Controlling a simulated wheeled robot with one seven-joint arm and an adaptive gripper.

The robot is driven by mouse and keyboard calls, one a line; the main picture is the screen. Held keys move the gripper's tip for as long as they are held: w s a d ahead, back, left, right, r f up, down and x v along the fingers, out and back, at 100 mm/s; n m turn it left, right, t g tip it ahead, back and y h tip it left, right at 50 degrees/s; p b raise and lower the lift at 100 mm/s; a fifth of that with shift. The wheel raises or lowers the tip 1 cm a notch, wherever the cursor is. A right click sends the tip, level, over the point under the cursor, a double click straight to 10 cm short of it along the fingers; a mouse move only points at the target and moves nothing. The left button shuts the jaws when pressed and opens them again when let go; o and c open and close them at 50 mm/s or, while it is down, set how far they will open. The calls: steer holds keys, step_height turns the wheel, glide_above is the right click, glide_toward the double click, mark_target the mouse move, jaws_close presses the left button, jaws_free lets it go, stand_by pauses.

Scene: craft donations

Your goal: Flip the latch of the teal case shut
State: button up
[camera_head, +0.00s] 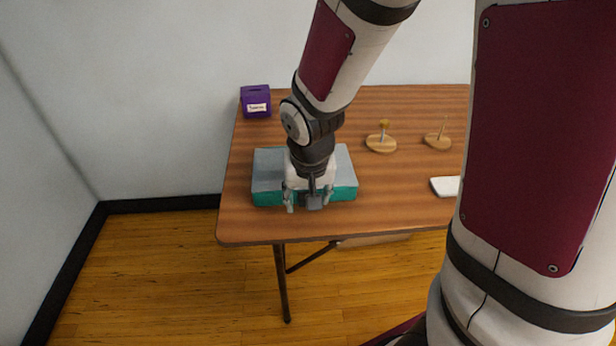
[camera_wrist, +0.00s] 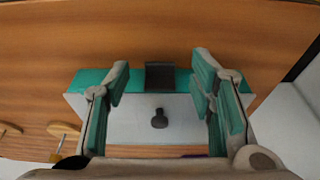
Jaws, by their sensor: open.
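The teal case (camera_head: 265,197) has a grey lid, which lies down on it, and sits near the table's front left edge. It fills the middle of the wrist view (camera_wrist: 90,78). Its dark grey latch (camera_wrist: 160,76) is at the middle of the front side; it seems to stick out from the front in the head view (camera_head: 313,202). A small dark knob (camera_wrist: 160,118) shows on the lid. My gripper (camera_head: 308,204) is above the case's front, pointing down. In the wrist view its fingers (camera_wrist: 162,70) are open, one on each side of the latch, with nothing between them held.
A purple box (camera_head: 256,100) with a label stands at the back left. Two round wooden bases with upright pegs (camera_head: 381,144) (camera_head: 438,141) stand to the right. A white flat object (camera_head: 445,187) lies at the right. The wooden table (camera_head: 390,210) is bare between them.

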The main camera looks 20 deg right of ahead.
steer(key=v, duration=0.9)
steer(key=shift+r, duration=0.2)
steer(key=shift+s, duration=0.1)
steer(key=s+d+r+n+g+y, duration=0.15)
steer(key=s+r, duration=0.25)
steer(key=s, duration=0.7)
steer(key=s+r+n+h, duration=0.1)
steer(key=s+r+n, duration=0.15)
steer(key=s, duration=0.95)
step_height(320, 180, up, 18)
steer(key=t+p, duration=0.2)
steer(key=p, duration=1.4)
steer(key=shift+w+a+r+t, duration=0.15)
steer(key=shift+w+t, duration=0.2)
steer(key=shift+w, duration=0.05)
steer(key=shift+y, duration=0.25)
